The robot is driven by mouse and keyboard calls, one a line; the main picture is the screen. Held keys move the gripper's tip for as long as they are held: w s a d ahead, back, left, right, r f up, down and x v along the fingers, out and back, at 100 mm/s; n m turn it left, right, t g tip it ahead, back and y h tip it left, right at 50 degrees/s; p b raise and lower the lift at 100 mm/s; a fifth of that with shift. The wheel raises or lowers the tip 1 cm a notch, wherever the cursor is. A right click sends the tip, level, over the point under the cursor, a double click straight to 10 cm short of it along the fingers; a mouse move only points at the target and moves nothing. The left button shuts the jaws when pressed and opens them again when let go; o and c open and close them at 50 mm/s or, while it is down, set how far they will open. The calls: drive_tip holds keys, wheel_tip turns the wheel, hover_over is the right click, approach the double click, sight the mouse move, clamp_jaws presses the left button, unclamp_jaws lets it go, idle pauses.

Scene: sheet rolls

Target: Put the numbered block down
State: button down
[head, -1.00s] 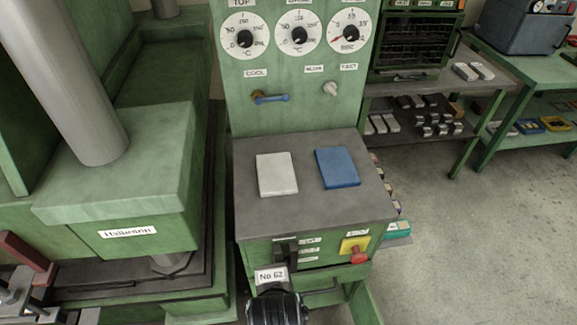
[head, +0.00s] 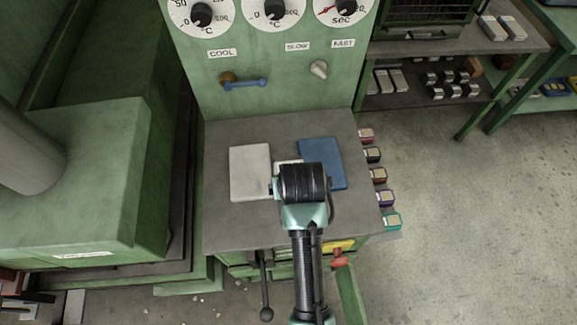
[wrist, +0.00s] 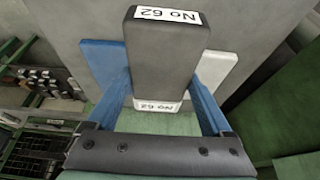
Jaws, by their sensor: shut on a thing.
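The numbered block (wrist: 166,58) is dark grey with white "No 62" labels on two faces. It fills the middle of the wrist view between the blue fingers of my gripper (wrist: 163,90), which is shut on it. In the head view my wrist hides most of the block; only a bit of its white label (head: 287,163) shows above the wrist. The block is over the grey worktop (head: 226,222), between a white pad (head: 248,172) and a blue pad (head: 323,157). Whether it touches the worktop I cannot tell.
A green panel with dials and a blue-handled lever (head: 246,84) rises behind the worktop. Several small coloured-edged blocks (head: 378,176) line its right side. A black lever (head: 264,285) and a red knob (head: 339,259) stick out at the front. A large green machine stands left.

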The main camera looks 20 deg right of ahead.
wheel_tip(320, 180, down, 8)
drive_tip(key=shift+s+f, duration=0.1)
idle(0.4)
drive_tip(key=shift+f, duration=0.15)
unclamp_jaws()
drive_tip(key=shift+r, duration=0.25)
drive_tip(key=v, duration=1.2)
drive_tip(key=shift+s+a+f+p, duration=0.1)
drive_tip(key=shift+p, duration=0.2)
